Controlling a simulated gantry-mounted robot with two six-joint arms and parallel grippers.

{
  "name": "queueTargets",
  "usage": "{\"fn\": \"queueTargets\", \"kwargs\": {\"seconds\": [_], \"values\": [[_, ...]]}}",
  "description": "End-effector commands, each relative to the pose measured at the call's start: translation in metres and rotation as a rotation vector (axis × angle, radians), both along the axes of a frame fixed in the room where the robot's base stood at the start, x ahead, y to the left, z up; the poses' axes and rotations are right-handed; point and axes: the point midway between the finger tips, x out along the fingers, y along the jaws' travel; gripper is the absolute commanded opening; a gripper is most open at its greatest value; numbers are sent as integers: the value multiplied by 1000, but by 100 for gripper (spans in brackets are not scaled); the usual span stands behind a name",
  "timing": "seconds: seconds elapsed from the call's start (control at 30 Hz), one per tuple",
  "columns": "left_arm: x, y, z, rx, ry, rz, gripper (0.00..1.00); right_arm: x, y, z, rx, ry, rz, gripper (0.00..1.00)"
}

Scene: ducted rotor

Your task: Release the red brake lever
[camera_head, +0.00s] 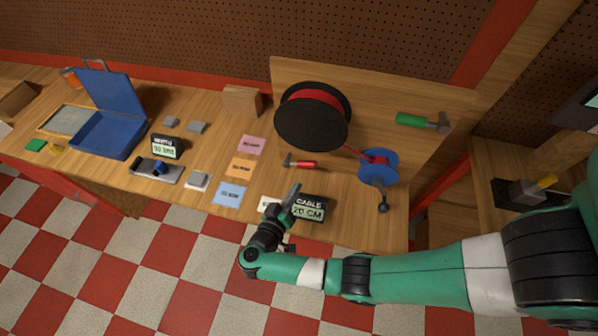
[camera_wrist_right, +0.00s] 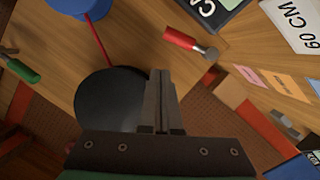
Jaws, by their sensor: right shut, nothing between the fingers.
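The red brake lever (camera_head: 302,164), a red grip with a dark metal end, lies low at the foot of the bench board, below the black spool (camera_head: 312,118) wound with red cable. It also shows in the right wrist view (camera_wrist_right: 182,40), upper right of the fingertips. My right gripper (camera_head: 295,188) is shut and empty, above the bench just in front of the lever and apart from it in the picture. Its closed fingers (camera_wrist_right: 161,74) overlap the spool's dark disc (camera_wrist_right: 105,100) in the wrist view. My left gripper is not in view.
A blue reel with a crank (camera_head: 378,166) takes the red cable on the right. A display reading CABLE 20 CM (camera_head: 309,208) stands beside the gripper. Coloured cards (camera_head: 240,167) and an open blue case (camera_head: 100,134) are left.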

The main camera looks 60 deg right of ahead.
Motion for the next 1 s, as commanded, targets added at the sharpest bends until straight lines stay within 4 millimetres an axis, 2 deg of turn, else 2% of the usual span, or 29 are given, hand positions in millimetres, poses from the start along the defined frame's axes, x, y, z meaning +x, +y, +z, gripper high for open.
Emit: {"fn": "queueTargets", "kwargs": {"seconds": [0.1, 0.2, 0.3, 0.43, 0.57, 0.67, 1.0], "values": [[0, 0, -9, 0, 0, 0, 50, 14, 0, 19, 198, -73, -68, 0], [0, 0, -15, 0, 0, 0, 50, 26, -4, 37, 315, -171, -94, 0], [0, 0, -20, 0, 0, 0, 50, 34, -17, 51, 343, -260, -120, 0], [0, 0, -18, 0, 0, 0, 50, 33, -21, 52, 339, -255, -128, 0], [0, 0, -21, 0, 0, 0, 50, 33, -28, 46, 338, -255, -128, 0], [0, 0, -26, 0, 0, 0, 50, 32, -41, 37, 337, -254, -130, 0], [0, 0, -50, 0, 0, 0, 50, 33, -103, -4, 336, -255, -131, 0]]}}
